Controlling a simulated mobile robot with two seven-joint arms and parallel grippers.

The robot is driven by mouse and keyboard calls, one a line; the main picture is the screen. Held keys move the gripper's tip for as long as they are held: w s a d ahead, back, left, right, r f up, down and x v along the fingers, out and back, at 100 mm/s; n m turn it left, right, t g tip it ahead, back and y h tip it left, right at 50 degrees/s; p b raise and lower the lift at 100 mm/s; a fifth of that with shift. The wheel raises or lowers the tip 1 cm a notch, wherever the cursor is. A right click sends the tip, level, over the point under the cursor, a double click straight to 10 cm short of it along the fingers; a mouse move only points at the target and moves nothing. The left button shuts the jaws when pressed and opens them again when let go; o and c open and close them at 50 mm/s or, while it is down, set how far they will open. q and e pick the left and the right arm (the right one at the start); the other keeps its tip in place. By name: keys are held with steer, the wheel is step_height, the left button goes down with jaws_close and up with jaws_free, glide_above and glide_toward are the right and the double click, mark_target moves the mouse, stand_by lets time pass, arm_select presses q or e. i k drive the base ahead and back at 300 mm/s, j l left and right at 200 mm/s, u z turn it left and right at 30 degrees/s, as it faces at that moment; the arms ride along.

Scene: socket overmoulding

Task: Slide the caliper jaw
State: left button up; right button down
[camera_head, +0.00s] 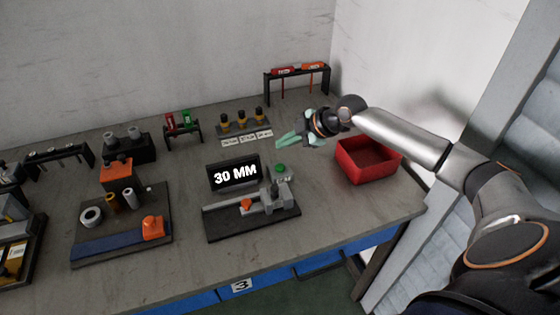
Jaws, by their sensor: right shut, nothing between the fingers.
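The caliper (262,202) is a grey bar with jaws on a dark base plate (255,229) in the middle of the bench. An orange piece (246,203) sits on its bar, and a green knob (280,168) tops its right end. Behind it a black display (235,174) reads "30 MM". My right gripper (280,141) has pale green fingers, is shut and empty, and hangs behind and above the caliper's right end, apart from it. It points left. My left gripper is not in view.
A red bin (368,160) stands at the right, below my right forearm. A blue-edged fixture board (122,228) with orange blocks lies to the left. A small rack (244,125), labelled cards (247,138) and a tool stand (297,72) are behind. Bare bench lies right of the caliper.

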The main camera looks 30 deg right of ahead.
mark_target(247, 208)
steer(key=k, duration=1)
